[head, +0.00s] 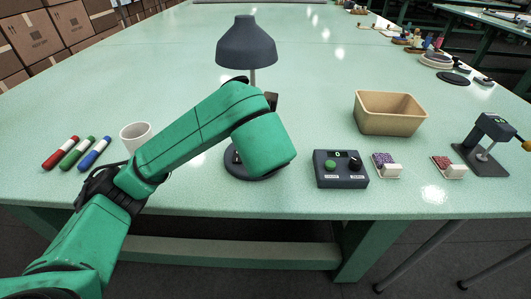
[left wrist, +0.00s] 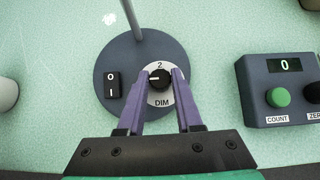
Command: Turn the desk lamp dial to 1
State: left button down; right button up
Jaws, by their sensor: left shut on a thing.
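The desk lamp (head: 246,42) stands upright on the table, its dark shade and pole rising behind my left arm. Its round base (left wrist: 118,55) carries a black O/I switch (left wrist: 113,85) and a small black dial (left wrist: 160,79) on a light disc marked "2" above and "DIM" below. The dial's white pointer line points left in the left wrist view. Other marks beside the dial are hidden by the fingers. My left gripper (left wrist: 160,74) is shut on the dial, one purple finger on each side. In the head view my arm hides the gripper and dial. My right gripper is not in view.
A counter box (head: 341,169) showing 0 sits right of the lamp, with a tan bin (head: 389,113) behind it. A small dark stand (head: 484,150) is far right. The table behind the lamp is clear.

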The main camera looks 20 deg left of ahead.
pick_arm(q)
jog(key=c, duration=0.6)
grip_release()
jog(key=shift+s+r, duration=0.15)
jog(key=shift+r, duration=0.05)
jog(key=p+v, duration=0.1)
jog(key=v, duration=0.1)
jog(key=shift+r+p, duration=0.3)
jog(key=shift+r, duration=0.05)
jog(key=p+v, duration=0.1)
jog(key=v, duration=0.2)
jog(key=p+v, duration=0.2)
jog(key=v, duration=0.2)
jog(key=p+v, duration=0.2)
jog(key=v, duration=0.2)
jog(key=shift+s+d, duration=0.1)
jog(key=shift+s, duration=0.35)
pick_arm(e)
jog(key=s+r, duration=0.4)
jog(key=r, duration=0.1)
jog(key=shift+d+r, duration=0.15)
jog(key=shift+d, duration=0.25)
